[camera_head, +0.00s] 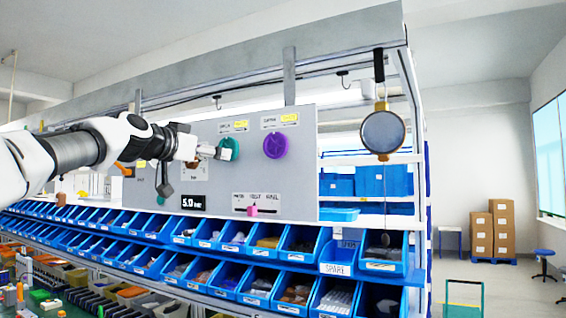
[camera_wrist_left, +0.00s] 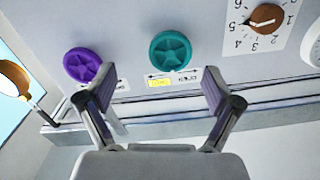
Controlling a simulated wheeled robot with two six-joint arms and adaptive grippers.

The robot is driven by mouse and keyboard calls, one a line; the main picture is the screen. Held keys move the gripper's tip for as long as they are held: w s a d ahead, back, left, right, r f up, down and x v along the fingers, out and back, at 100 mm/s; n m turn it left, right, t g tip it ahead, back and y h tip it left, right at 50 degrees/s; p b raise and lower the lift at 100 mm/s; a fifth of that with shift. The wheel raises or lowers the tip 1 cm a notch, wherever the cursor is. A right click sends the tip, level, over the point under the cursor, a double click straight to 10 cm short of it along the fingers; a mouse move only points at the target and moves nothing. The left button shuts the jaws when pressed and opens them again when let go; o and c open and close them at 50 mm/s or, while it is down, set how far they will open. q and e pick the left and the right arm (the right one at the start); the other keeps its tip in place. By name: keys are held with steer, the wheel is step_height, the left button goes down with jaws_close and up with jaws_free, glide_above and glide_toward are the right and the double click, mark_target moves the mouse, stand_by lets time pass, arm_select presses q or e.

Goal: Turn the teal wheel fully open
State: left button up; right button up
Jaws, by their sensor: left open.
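The teal wheel (camera_head: 229,149) is mounted on the grey panel (camera_head: 300,185), left of a purple wheel (camera_head: 275,145). In the left wrist view the teal wheel (camera_wrist_left: 170,52) shows its star-shaped face, beyond and roughly between the fingers. My left gripper (camera_head: 222,153) reaches in from the left, close to the teal wheel and partly overlapping it in the head view. In the left wrist view my left gripper (camera_wrist_left: 158,90) is open with nothing between its fingers. Whether a finger touches the wheel cannot be told. My right gripper is not in view.
The purple wheel (camera_wrist_left: 82,65) and an orange-brown dial (camera_wrist_left: 265,18) flank the teal wheel in the left wrist view. A pink slider (camera_head: 253,210) and a 5.0 display (camera_head: 193,202) sit lower on the panel. Blue bins (camera_head: 299,241) line the shelves below. A round hanging gauge (camera_head: 383,132) is at right.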

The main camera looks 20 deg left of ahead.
mark_target(229, 148)
arm_select(q)
steer(key=w+p, duration=0.1)
steer(key=w, duration=0.1)
steer(key=w+r+p, duration=0.1)
steer(key=w+p, duration=0.1)
steer(key=w, duration=0.1)
steer(key=w+p, duration=0.1)
steer(key=w, duration=0.1)
steer(key=shift+w+a+r, duration=0.25)
steer(key=shift+w+r, duration=0.05)
steer(key=shift+w, duration=0.05)
steer(key=shift+s+d, duration=0.1)
steer(key=shift+d, duration=0.2)
steer(key=shift+s, duration=0.15)
steer(key=shift+a, duration=0.25)
steer(key=shift+a+f, duration=0.15)
steer(key=shift+a, duration=0.1)
steer(key=c, duration=0.5)
steer(key=shift+w+a, duration=0.1)
steer(key=shift+w, duration=0.1)
steer(key=c, duration=0.6)
steer(key=shift+c, duration=0.2)
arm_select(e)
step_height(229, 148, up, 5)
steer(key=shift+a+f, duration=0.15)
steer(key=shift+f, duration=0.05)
